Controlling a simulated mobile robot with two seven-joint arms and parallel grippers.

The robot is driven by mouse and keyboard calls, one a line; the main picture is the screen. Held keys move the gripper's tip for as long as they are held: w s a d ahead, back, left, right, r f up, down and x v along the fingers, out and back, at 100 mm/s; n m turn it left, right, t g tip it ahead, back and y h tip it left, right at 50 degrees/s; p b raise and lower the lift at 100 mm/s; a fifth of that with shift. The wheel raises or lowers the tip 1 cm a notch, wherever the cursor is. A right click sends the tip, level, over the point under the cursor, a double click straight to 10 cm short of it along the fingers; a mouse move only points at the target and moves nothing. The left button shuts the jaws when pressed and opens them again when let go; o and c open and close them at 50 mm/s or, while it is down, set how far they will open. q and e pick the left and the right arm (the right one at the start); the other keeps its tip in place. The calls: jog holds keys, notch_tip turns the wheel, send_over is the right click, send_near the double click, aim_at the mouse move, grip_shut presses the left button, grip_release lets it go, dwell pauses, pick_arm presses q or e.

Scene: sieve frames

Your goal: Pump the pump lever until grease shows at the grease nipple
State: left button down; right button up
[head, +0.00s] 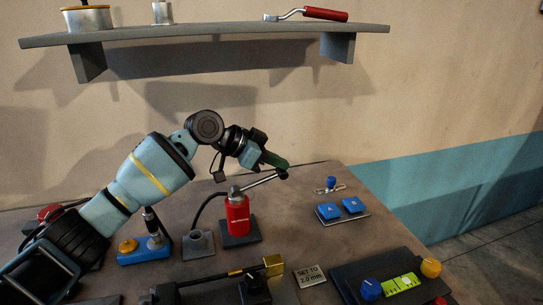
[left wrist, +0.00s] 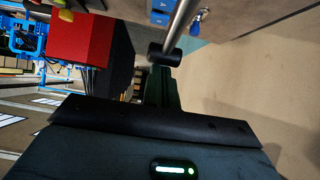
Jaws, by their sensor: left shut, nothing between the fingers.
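The red grease pump (head: 238,214) stands upright on a dark base at the middle of the bench. Its metal pump lever (head: 262,182) slants up to the right and ends in a black knob (head: 283,174). My left gripper (head: 284,164) is shut and empty, its green fingertips just above the knob. In the left wrist view the knob (left wrist: 165,54) lies at the tips of the shut fingers (left wrist: 160,88); I cannot tell if they touch. A dark hose (head: 203,207) runs from the pump toward a small grey block (head: 197,244). Grease is not discernible there. My right gripper is out of view.
A blue block with a yellow button (head: 128,246) stands left of the pump. Blue switches (head: 341,208) lie to the right. A gauge with a brass rod (head: 245,271), a "SET TO 2.0 mm" card (head: 310,276) and a dark panel (head: 350,275) occupy the front. A shelf (head: 210,36) hangs above.

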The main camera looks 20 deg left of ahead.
aim_at(278, 172)
pick_arm(q)
jog(key=shift+w+d+f, duration=0.15)
jog(key=shift+d+f, duration=0.05)
jog(key=shift+f, duration=0.45)
jog(key=shift+w+d+f, duration=0.15)
jog(key=shift+d+f, duration=0.1)
jog(key=shift+f, duration=0.4)
jog(key=shift+w+d+f, duration=0.15)
jog(key=shift+d+f, duration=0.05)
jog(key=shift+f, duration=0.45)
jog(key=v, duration=0.7)
jog(key=shift+s+a, duration=0.15)
jog(key=shift+a, duration=0.1)
jog(key=shift+r, duration=0.3)
dwell(0.3)
jog(key=s+a+r, duration=0.2)
jog(key=r, duration=0.3)
jog(key=s+a+r, duration=0.1)
jog(key=a+r, duration=0.2)
jog(key=r, duration=0.3)
jog(key=shift+s+a+b, duration=0.2)
jog(key=shift+s+b, duration=0.15)
jog(key=shift+s, duration=0.05)
jog(key=shift+r, duration=0.1)
